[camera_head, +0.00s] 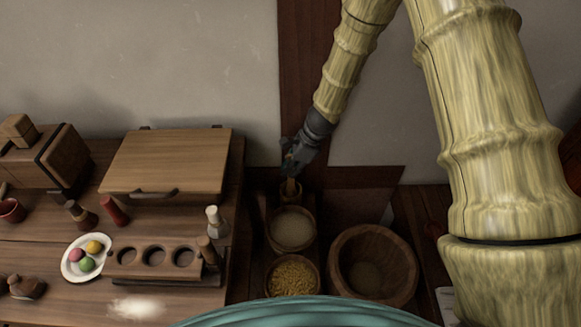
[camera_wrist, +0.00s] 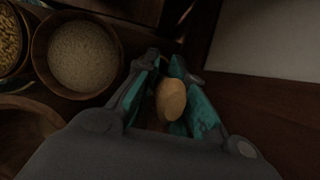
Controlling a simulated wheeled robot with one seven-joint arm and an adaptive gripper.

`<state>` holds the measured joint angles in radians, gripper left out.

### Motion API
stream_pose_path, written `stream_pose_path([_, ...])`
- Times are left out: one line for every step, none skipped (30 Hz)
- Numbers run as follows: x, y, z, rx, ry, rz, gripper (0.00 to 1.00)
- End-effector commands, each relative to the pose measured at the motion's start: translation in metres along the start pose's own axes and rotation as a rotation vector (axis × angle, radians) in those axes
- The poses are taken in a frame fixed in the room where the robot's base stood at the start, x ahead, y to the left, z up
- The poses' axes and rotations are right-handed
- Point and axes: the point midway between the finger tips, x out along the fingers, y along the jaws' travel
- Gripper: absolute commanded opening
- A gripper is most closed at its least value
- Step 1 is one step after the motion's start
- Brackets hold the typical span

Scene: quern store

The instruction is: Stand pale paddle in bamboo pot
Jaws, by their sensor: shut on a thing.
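My gripper (camera_head: 291,166) points down near the back wall and is shut on the pale paddle (camera_head: 290,186). In the wrist view the paddle's tan rounded end (camera_wrist: 171,99) sits between the teal finger pads. In the head view the paddle's lower part reaches down at the mouth of a small round pot (camera_head: 283,198), seemingly the bamboo pot, just behind a bowl of pale grain. I cannot tell how deep the paddle's lower end is. In the wrist view my gripper (camera_wrist: 167,78) hides what is under it.
In front of the pot stand the pale grain bowl (camera_head: 292,229) and a yellow grain bowl (camera_head: 292,276). A large wooden bowl (camera_head: 373,264) stands to the right. At left, a table holds a wooden box (camera_head: 168,160), a holed rack (camera_head: 153,262) and a plate of coloured balls (camera_head: 73,272).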

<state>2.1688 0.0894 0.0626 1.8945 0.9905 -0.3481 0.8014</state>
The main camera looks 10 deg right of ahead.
Motion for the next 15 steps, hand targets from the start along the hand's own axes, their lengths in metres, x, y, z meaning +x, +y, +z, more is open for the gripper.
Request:
stream_pose_path([-0.0001, -0.0001, 0.0001, 0.000, 0.000, 0.000, 0.00])
stream_pose_path([-0.0002, -0.0001, 0.0001, 0.000, 0.000, 0.000, 0.00])
stream_pose_path([-0.0002, 0.0000, 0.0001, 0.000, 0.000, 0.000, 0.00])
stream_pose_path([-0.0001, 0.0000, 0.0001, 0.000, 0.000, 0.000, 0.00])
stream_pose_path([-0.0002, 0.0000, 0.0001, 0.000, 0.000, 0.000, 0.15])
stream_pose_path([-0.0002, 0.0000, 0.0001, 0.000, 0.000, 0.000, 0.23])
stream_pose_path([-0.0001, 0.0000, 0.0001, 0.000, 0.000, 0.000, 0.28])
stream_pose_path([-0.0001, 0.0001, 0.0001, 0.000, 0.000, 0.000, 0.34])
stream_pose_path([-0.0001, 0.0001, 0.0001, 0.000, 0.000, 0.000, 0.37])
stream_pose_path([-0.0002, 0.0001, 0.0001, 0.000, 0.000, 0.000, 0.37])
stream_pose_path([-0.0001, 0.0001, 0.0001, 0.000, 0.000, 0.000, 0.37])
stream_pose_path([-0.0001, 0.0001, 0.0001, 0.000, 0.000, 0.000, 0.37])
stream_pose_path([-0.0001, 0.0001, 0.0001, 0.000, 0.000, 0.000, 0.37])
stream_pose_path([-0.0001, 0.0001, 0.0001, 0.000, 0.000, 0.000, 0.37])
stream_pose_path([-0.0001, 0.0001, 0.0001, 0.000, 0.000, 0.000, 0.37])
